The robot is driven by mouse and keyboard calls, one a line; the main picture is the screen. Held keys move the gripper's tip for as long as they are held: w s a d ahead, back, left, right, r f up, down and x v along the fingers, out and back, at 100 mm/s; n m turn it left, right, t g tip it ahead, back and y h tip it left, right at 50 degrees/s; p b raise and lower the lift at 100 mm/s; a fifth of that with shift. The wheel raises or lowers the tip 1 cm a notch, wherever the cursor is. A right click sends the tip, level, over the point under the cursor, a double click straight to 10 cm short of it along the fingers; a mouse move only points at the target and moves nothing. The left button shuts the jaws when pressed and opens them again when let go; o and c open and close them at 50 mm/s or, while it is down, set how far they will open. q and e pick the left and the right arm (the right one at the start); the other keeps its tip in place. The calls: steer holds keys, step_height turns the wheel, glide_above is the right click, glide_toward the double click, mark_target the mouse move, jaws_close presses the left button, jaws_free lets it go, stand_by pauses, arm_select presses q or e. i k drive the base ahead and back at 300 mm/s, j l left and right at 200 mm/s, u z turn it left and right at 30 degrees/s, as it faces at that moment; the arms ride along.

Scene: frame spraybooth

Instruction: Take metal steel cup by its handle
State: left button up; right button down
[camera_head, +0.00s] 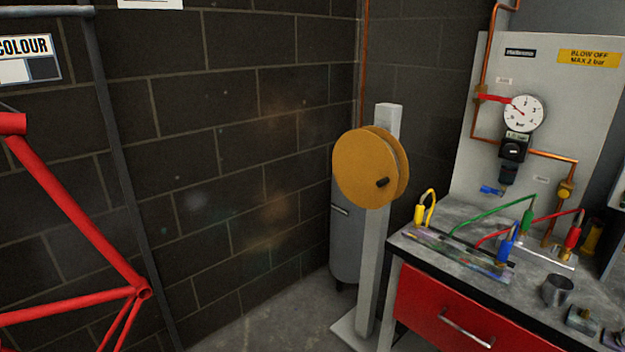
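A small grey metal cup (556,291) stands upright on the grey bench top near its front edge, at the lower right of the head view. I cannot make out its handle at this size. Neither of my grippers is in view.
The bench (408,250) has a red drawer front (440,305). Coloured leads with yellow, green, blue and red plugs lie behind the cup, and small fittings (581,319) stand beside it. A yellow reel (366,168) on a post stands left. A red frame (75,215) is far left.

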mark_target(557, 288)
steer(key=z, duration=1.5)
